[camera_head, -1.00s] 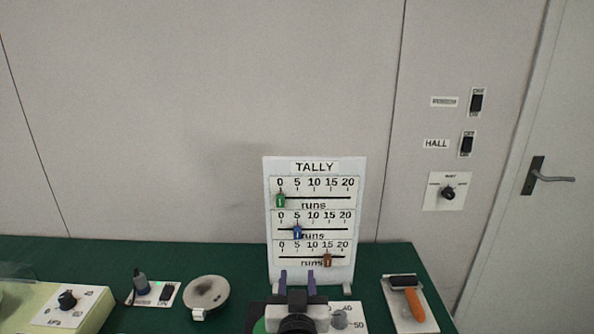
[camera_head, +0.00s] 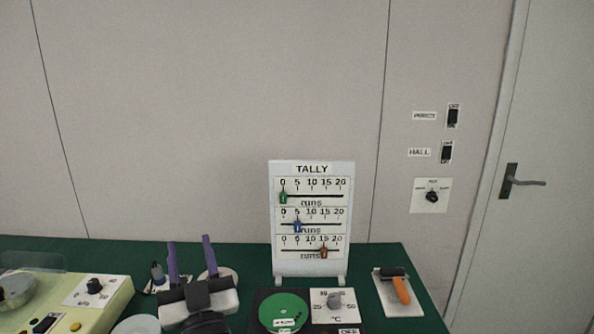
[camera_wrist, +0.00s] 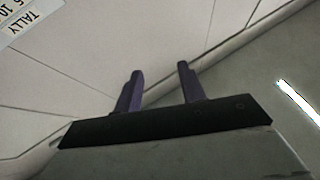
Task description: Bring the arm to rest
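My gripper (camera_head: 190,262) shows in the head view at the lower left of centre, in front of the bench, with its two purple fingers pointing up. The fingers are apart with nothing between them. They also stand apart and empty in the wrist view (camera_wrist: 157,85). The finger on the right covers part of a round pale dish (camera_head: 226,274), and the gripper hides part of a small white panel with a grey knob (camera_head: 157,272).
The white TALLY board (camera_head: 311,262) stands on the green bench (camera_head: 380,258). A door (camera_head: 545,130) is at right.

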